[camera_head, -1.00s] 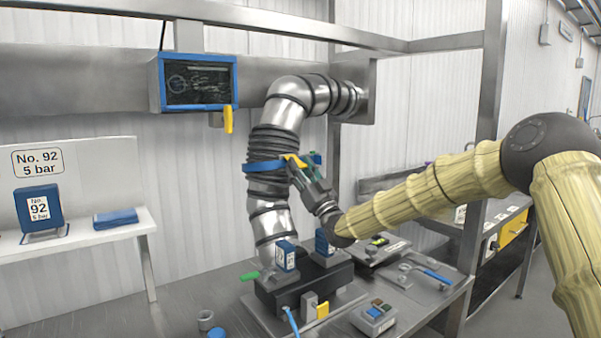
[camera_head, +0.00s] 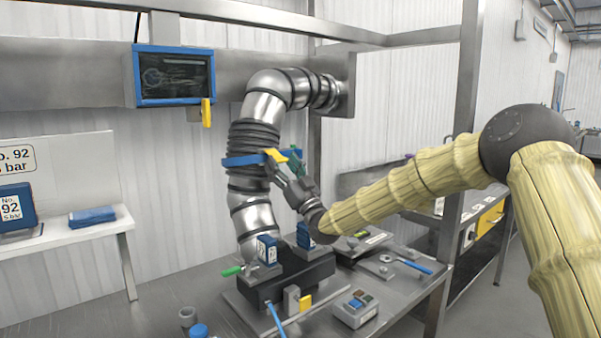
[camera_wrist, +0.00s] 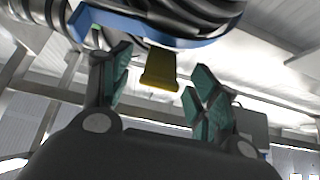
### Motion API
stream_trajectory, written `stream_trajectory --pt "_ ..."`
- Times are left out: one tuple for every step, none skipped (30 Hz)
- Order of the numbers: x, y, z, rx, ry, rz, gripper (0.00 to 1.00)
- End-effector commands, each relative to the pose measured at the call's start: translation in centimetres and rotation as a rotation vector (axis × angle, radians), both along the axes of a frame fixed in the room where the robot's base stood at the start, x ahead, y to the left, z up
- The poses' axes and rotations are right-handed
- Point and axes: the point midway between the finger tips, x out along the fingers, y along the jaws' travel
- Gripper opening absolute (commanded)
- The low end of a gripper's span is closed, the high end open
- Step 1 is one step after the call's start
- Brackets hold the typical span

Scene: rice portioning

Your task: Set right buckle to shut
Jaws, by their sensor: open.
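A blue band (camera_head: 245,160) circles the dark ribbed sleeve of the steel duct, and it also shows in the wrist view (camera_wrist: 140,30). A yellow buckle (camera_head: 276,155) sticks out from the band's right side. In the wrist view the yellow buckle (camera_wrist: 159,70) hangs down below the band, tilted outward. My gripper (camera_head: 288,164) is at the buckle, with teal finger pads. In the wrist view my gripper (camera_wrist: 158,90) is open, and the buckle appears between its two fingers with a gap on both sides. I cannot tell how deep the buckle sits between them.
Below the duct stands a dark machine (camera_head: 290,282) with blue blocks, a green handle (camera_head: 232,271) and a yellow part (camera_head: 306,301). A control box (camera_head: 355,309) is beside it. A blue-framed screen (camera_head: 174,77) hangs at left. A steel post (camera_head: 463,110) stands behind my arm.

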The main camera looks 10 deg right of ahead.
Motion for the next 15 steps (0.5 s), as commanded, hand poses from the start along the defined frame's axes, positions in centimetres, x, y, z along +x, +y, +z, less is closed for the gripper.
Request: stream_trajectory --pt "-0.4 -0.4 -0.4 0.0 0.001 -0.001 0.61" --pt "-0.7 -0.6 -0.7 0.0 0.001 -0.001 0.61" --pt "-1.2 -1.0 -1.1 0.0 0.001 -0.002 0.61" --pt "-1.6 -1.3 -1.1 0.0 0.0 -0.001 0.61" --pt "-2.1 -1.6 -0.9 0.001 0.0 -0.001 0.61" --pt "-2.8 -2.1 -1.0 0.003 -0.001 -0.001 0.61" --pt "-3.3 -2.4 -1.0 0.002 0.0 -0.001 0.61" --pt "-3.7 -2.7 -0.9 0.002 0.0 -0.002 0.61" --pt "-4.3 -3.1 -1.0 0.0 0.0 -0.001 0.61" --pt "-4.8 -3.4 -1.0 0.0 -0.001 -0.001 0.61" --pt "-5.3 -3.7 -1.0 0.001 0.0 -0.001 0.61" --pt "-5.9 -4.1 -0.9 0.001 -0.002 -0.001 0.61" --pt "-6.4 -4.4 -1.0 0.0 -0.001 -0.001 0.61" --pt "-6.8 -4.7 -1.0 0.0 0.0 -0.001 0.61" --pt "-7.5 -5.1 -1.0 0.0 0.0 -0.001 0.61"
